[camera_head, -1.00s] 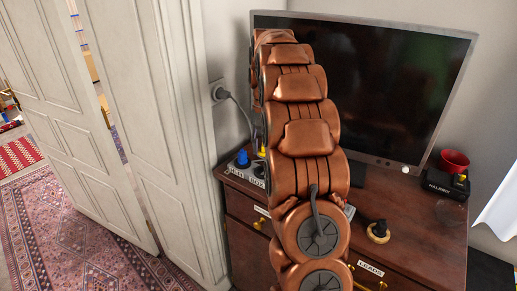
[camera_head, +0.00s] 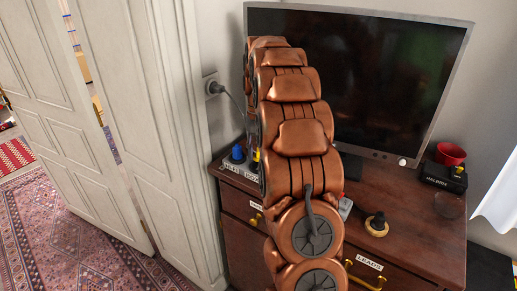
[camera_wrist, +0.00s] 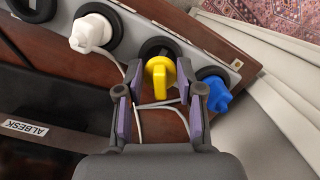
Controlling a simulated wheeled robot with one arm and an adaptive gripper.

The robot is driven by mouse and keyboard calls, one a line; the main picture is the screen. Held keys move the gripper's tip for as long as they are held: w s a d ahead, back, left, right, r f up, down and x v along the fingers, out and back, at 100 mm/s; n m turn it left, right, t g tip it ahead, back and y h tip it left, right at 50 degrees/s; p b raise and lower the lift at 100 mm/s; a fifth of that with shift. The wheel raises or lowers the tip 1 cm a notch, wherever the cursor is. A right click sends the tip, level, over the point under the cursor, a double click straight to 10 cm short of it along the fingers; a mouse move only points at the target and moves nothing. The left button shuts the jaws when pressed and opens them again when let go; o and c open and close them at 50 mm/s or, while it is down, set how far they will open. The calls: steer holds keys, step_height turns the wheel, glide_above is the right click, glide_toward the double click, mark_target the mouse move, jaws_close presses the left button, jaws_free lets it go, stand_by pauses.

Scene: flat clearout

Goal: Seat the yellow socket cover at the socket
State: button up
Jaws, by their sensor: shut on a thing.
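The yellow socket cover (camera_wrist: 158,78) is between the fingertips of my gripper (camera_wrist: 160,72) in the wrist view, and the gripper is shut on it. The cover is over a dark round socket (camera_wrist: 161,47) in the grey power strip (camera_wrist: 131,30). I cannot tell whether it is fully in or just above the socket. In the head view only a sliver of the yellow cover (camera_head: 256,155) shows beside my arm, which hides the gripper.
A blue cover (camera_wrist: 215,96) sits close to the right finger and a white plug (camera_wrist: 90,33) is to the left, both on the strip. A white cord (camera_wrist: 160,108) runs below the fingers. The monitor (camera_head: 370,80) stands behind my arm on the wooden cabinet (camera_head: 400,235).

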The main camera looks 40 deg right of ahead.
mark_target(258, 159)
steer(key=shift+f, duration=0.8)
steer(key=shift+f+b, duration=0.9)
steer(key=shift+b, duration=0.35)
stand_by(1.8)
steer(key=o, duration=0.8)
steer(key=shift+w+d+r, duration=0.15)
steer(key=shift+r, duration=1.05)
steer(key=shift+w+d+r, duration=0.1)
steer(key=shift+r, duration=1.05)
steer(key=shift+w+d+r, duration=0.15)
steer(key=shift+r, duration=1.25)
